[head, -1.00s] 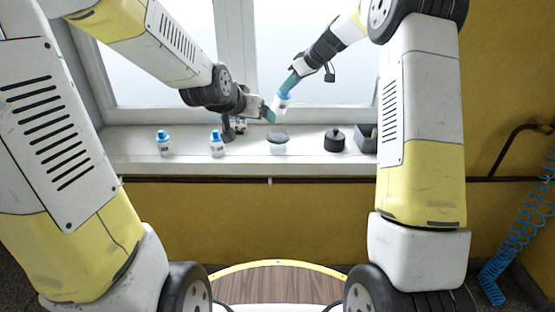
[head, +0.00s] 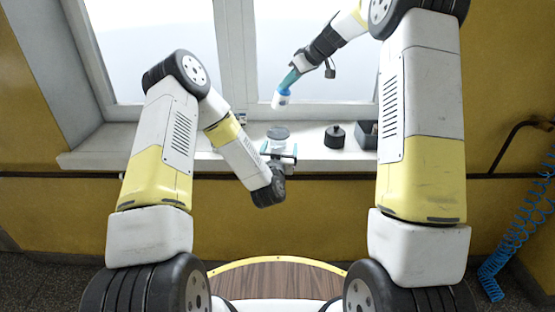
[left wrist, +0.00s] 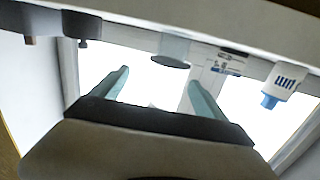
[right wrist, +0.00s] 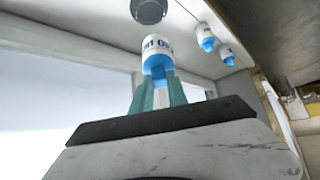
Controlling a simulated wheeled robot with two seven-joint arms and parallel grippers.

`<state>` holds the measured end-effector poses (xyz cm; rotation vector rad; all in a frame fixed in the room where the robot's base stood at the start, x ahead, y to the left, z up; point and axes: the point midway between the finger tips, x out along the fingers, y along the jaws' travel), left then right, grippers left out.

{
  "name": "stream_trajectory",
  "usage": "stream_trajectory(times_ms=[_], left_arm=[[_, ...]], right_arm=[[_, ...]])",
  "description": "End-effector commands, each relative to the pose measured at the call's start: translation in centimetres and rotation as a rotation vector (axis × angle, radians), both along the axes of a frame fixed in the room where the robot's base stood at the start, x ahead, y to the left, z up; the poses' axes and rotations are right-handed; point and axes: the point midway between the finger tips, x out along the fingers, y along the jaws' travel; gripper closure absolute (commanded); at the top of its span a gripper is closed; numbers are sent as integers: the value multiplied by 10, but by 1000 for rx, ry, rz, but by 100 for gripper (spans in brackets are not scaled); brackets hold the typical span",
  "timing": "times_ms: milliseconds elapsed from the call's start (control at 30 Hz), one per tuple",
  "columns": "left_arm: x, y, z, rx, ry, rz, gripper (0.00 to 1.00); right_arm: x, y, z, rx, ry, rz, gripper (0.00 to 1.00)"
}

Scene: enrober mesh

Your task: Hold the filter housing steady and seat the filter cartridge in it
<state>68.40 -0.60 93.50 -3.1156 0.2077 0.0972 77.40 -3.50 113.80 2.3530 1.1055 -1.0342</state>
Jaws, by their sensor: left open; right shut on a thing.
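The filter housing (head: 278,134) stands upright on the sill, a clear cup with a grey rim. My left gripper (head: 279,152) is open at its near side, with the fingers pointing at it. In the left wrist view the housing (left wrist: 170,50) shows upside down beyond the two spread fingers (left wrist: 160,90). My right gripper (head: 290,80) is shut on the filter cartridge (head: 281,102), white with a blue end, held above the housing and apart from it. In the right wrist view the fingers grip the cartridge's (right wrist: 157,45) blue end; the housing (right wrist: 149,9) is beyond, at the top edge.
Two white and blue bottles (right wrist: 205,36) (right wrist: 227,54) stand on the sill (head: 325,162); my left arm hides them in the head view. Right of the housing are a black knobbed jar (head: 334,137) and a dark grey bin (head: 367,135). The window is behind.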

Motion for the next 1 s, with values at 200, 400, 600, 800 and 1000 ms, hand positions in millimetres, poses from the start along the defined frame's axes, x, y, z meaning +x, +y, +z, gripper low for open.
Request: stream_trajectory(times_ms=[200, 400, 600, 800, 1000], left_arm=[[-14, 6, -29, -17, -45, 88, 16], [-12, 9, -34, -19, -64, 117, 16], [16, 9, -34, -18, -66, 118, 16], [55, 8, -34, -19, -65, 118, 16], [86, 7, -34, -19, -63, 116, 16]], right_arm=[[0, 0, 0, 0, 0, 0, 100], [0, 0, 0, 0, 0, 0, 100], [0, 0, 0, 0, 0, 0, 100], [0, 0, 0, 0, 0, 0, 100], [0, 0, 0, 0, 0, 0, 100]])
